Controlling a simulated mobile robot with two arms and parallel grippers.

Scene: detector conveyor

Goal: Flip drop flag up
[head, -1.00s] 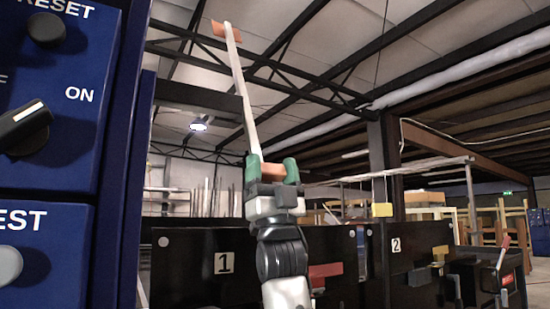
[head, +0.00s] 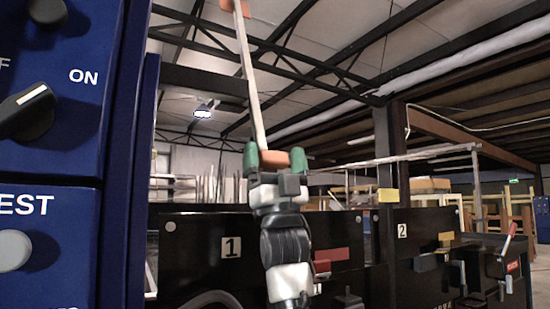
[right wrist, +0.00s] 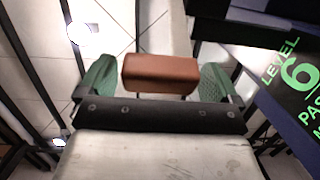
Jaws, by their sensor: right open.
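The drop flag is a long pale rod (head: 252,85) that stands up, leaning slightly left, with an orange tip at the top edge of the head view. An orange-brown block (head: 274,159) shows at its lower end. My right gripper (head: 275,158) points up with its green fingertips on either side of this block. In the right wrist view the block (right wrist: 160,74) lies between the two green pads (right wrist: 157,80), with small gaps at both sides, so the jaws are open around it. My left gripper is not in view.
A blue control panel (head: 75,175) with knobs and an ON switch stands close at the left. Black bins numbered 1 (head: 200,255) and 2 (head: 425,225) stand behind my right arm, with red and yellow latches. In the wrist view a dark screen (right wrist: 300,90) with green text is at the right.

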